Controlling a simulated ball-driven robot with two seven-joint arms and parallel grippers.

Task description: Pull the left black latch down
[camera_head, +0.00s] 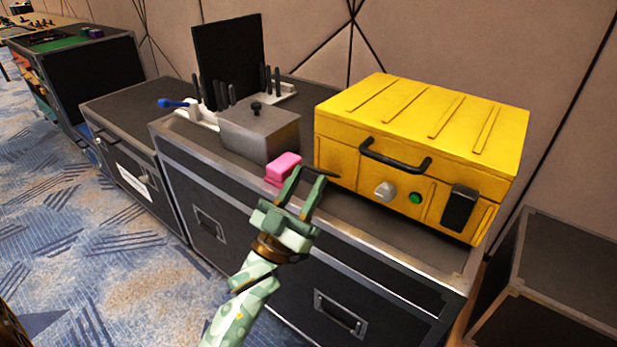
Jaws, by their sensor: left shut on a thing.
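The yellow case (350,155) stands on a black flight case, with its lid down and a black handle (395,160) on its front. The left black latch (322,172) shows as a thin dark piece jutting out at the case's front left. My left gripper (304,180) reaches up from below and is shut on this latch, its fingers partly hiding it. The right black latch (459,208) lies flat against the front at the right. My right gripper is not in view.
A pink block (283,168) sits right beside my left fingers. A grey box with a black knob (258,128) stands behind to the left. A white knob (384,191) and a green button (415,198) are on the case's front. The flight case's front edge (400,268) lies below.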

